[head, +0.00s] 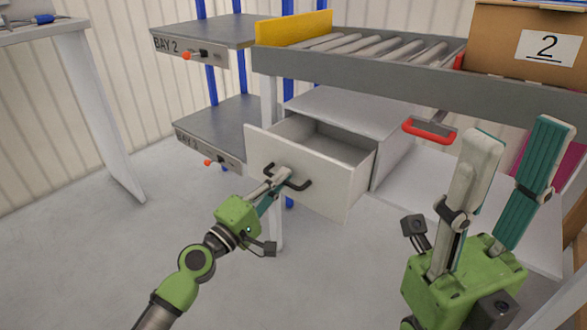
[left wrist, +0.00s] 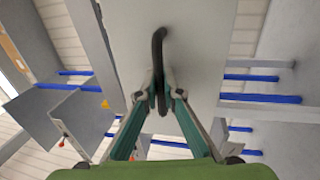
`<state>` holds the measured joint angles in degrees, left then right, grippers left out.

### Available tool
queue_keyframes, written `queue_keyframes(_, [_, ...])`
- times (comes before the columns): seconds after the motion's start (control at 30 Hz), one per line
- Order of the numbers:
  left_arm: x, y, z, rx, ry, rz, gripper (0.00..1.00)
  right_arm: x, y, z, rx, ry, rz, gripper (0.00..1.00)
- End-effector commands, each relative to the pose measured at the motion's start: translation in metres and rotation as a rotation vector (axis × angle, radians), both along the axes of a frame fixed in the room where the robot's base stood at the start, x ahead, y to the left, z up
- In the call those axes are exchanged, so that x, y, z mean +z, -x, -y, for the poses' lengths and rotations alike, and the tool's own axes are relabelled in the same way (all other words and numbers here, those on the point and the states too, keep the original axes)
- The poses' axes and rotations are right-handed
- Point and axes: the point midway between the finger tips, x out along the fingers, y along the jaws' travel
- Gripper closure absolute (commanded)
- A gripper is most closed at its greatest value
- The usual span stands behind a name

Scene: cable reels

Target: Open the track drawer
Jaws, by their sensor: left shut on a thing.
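The track drawer (head: 328,193) is a light grey drawer under the roller track, pulled partly out so its empty-looking inside shows. A black bar handle (head: 302,184) is on its front. My left gripper (head: 284,174) is shut on this handle. In the left wrist view the handle (left wrist: 159,50) runs up from between the fingertips (left wrist: 158,98), in front of the pale drawer front (left wrist: 200,45). My right gripper (head: 515,145) is raised at the right, its two fingers spread wide with nothing between them.
The roller track (head: 375,50) with a yellow end plate (head: 293,28) lies above the drawer. A cardboard box marked 2 (head: 490,45) sits on it. A red handle (head: 430,132) hangs below. Bay shelves (head: 210,130) stand behind left. The floor at left is clear.

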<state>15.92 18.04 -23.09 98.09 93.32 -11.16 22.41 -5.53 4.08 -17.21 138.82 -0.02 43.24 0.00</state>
Motion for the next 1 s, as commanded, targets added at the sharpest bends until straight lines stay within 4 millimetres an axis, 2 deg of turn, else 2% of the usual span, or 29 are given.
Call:
queue_keyframes(0.1, [-0.002, 0.018, -0.013, 0.001, -0.001, -0.002, 1.0, -0.002, 0.0, 0.0, 0.0, 0.003, -0.003, 0.6])
queue_keyframes(0.33, [-0.001, 0.038, -0.028, 0.0, -0.001, -0.002, 1.0, -0.002, -0.001, -0.001, 0.0, 0.006, -0.005, 0.6])
queue_keyframes(0.83, [-0.001, 0.044, -0.032, 0.0, 0.0, 0.0, 1.0, 0.002, 0.001, -0.001, 0.0, 0.006, 0.012, 0.6])
queue_keyframes(0.9, [-0.001, 0.043, -0.032, 0.0, 0.0, 0.0, 0.78, 0.002, 0.001, -0.001, 0.0, 0.006, 0.012, 0.6])
queue_keyframes(1.0, [0.0, 0.043, -0.032, 0.0, 0.0, 0.0, 0.76, 0.002, 0.001, -0.001, 0.0, 0.005, 0.011, 0.6])
